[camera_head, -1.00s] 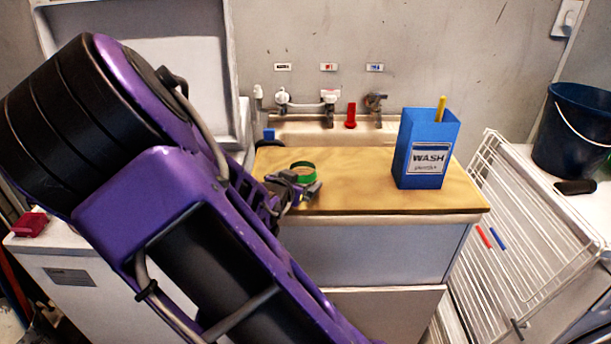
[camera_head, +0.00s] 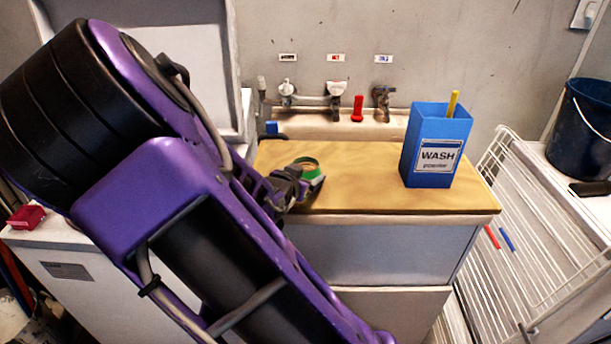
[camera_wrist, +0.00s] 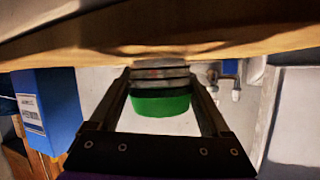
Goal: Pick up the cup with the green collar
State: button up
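The cup with the green collar (camera_wrist: 161,104) is in the middle of the wrist view, upside down in this picture, with a grey banded body (camera_wrist: 160,75). In the head view its green rim (camera_head: 309,164) shows at the wooden top's left part, the rest mostly hidden by my gripper. My gripper (camera_wrist: 160,78) has one finger on each side of the cup. The fingertips lie close to the cup's sides; I cannot tell whether they press on it. I cannot make out whether its base touches the worktop (camera_head: 370,180).
A blue WASH box (camera_head: 436,150) with a yellow stick stands right of the cup. A white wire rack (camera_head: 520,240) and dark bucket (camera_head: 583,130) are at the right. The worktop between cup and box is clear.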

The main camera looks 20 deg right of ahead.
jog(key=c, duration=0.5)
notch_tip(320, 180, up, 10)
jog(key=p, duration=0.5)
jog(key=s+a+f+n+t+y, duration=0.1)
jog(key=a+n+y, duration=0.3)
jog(key=a, duration=0.5)
jog(key=shift+s+a+f+n+t+y, duration=0.2)
jog(key=shift+a+n+t+y, duration=0.15)
jog(key=shift+t+y, duration=0.4)
